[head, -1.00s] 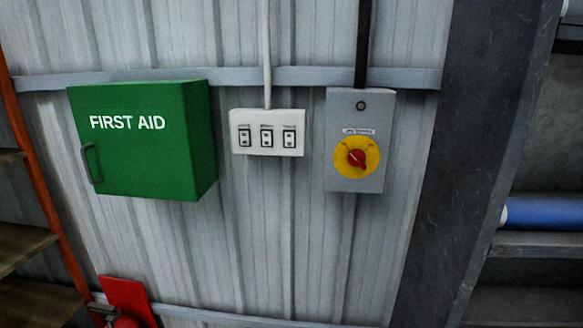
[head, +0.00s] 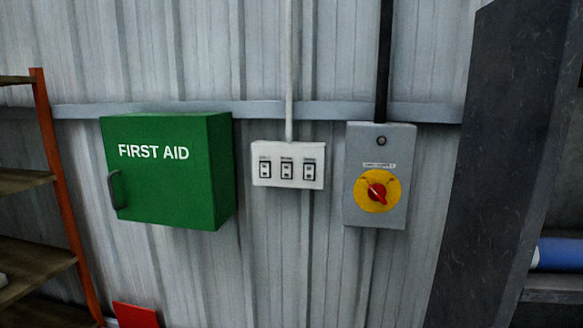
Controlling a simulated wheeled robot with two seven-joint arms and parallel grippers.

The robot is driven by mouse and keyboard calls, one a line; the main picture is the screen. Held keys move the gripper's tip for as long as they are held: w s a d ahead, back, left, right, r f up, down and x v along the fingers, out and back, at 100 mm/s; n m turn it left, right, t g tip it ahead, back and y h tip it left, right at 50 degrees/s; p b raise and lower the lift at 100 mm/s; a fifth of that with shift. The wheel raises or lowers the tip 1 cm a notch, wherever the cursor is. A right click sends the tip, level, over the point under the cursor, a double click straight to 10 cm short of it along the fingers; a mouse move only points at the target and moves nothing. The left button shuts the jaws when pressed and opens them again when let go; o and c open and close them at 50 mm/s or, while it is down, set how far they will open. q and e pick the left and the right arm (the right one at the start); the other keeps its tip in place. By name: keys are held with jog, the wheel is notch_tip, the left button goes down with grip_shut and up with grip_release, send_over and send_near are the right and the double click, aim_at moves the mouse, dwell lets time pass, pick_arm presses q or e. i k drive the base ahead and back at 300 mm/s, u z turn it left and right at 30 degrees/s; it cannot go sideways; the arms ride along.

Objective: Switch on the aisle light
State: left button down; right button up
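A white switch plate (head: 287,165) with three rocker switches is fixed to the corrugated wall in the middle of the head view. The left switch (head: 265,170), the middle switch (head: 287,170) and the right switch (head: 308,171) each have a small label above them, too small to read. I cannot tell the rockers' positions. A white conduit (head: 289,75) runs up from the plate. Neither of my grippers is in view.
A green first aid box (head: 165,185) juts out left of the plate. A grey box (head: 365,215) with a red and yellow rotary switch (head: 377,191) is on the right. Orange-framed shelving (head: 57,165) stands at far left, a dark column (head: 495,170) at right.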

aim_at(264, 166)
jog(key=k, duration=0.55)
jog(key=z, duration=0.9)
jog(key=i, duration=1.4)
jog(key=u, duration=0.7)
